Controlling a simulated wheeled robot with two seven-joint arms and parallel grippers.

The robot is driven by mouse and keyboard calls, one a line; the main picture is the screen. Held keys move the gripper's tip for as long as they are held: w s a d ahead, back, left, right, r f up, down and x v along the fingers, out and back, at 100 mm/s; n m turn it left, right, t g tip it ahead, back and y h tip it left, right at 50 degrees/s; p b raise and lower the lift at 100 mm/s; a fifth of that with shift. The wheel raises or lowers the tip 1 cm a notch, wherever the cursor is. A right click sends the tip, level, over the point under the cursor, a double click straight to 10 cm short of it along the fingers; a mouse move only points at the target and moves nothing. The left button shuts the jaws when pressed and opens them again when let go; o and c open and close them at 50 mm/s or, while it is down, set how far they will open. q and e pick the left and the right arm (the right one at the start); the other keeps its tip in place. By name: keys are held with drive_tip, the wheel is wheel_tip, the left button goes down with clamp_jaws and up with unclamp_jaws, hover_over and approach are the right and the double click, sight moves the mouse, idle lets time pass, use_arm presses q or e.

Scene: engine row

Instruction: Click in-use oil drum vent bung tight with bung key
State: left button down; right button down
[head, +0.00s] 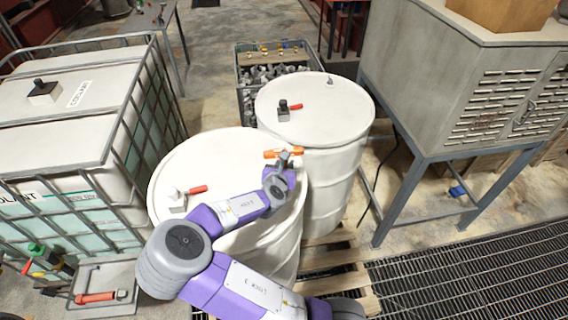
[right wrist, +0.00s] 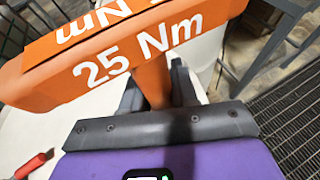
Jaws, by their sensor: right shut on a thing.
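Two white oil drums stand close together, a front one (head: 205,155) and a back one (head: 340,105). My right gripper (head: 285,163) is shut on the orange bung key (head: 270,154) above the right edge of the front drum's top. The key also shows in the right wrist view (right wrist: 60,75), its T-handle marked "25 Nm" and its stem between the fingers. The key's lower end and any vent bung under it are hidden, so I cannot tell whether they touch. The front drum carries a pale fitting with a red lever (head: 197,189). My left gripper is not in view.
The back drum has a dark fitting with a red lever (head: 295,107) and a small bung (head: 329,82). A caged coolant tank (head: 100,130) stands left, a grey cabinet on legs (head: 430,90) right. A wooden pallet (head: 345,270) lies under the drums.

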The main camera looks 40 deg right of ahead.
drive_tip(key=shift+w+r, duration=0.1)
drive_tip(key=shift+f, duration=0.2)
drive_tip(key=shift+f+b, duration=2.05)
drive_tip(key=shift+f, duration=0.95)
drive_tip(key=shift+a+f, duration=0.1)
drive_tip(key=shift+f, duration=0.3)
drive_tip(key=shift+s+m+g+h, duration=0.25)
drive_tip(key=shift+m+g+h, duration=0.55)
drive_tip(key=shift+m+g, duration=0.4)
drive_tip(key=shift+w+r+p, duration=0.1)
drive_tip(key=shift+r+p, duration=2.55)
drive_tip(key=shift+r, duration=0.1)
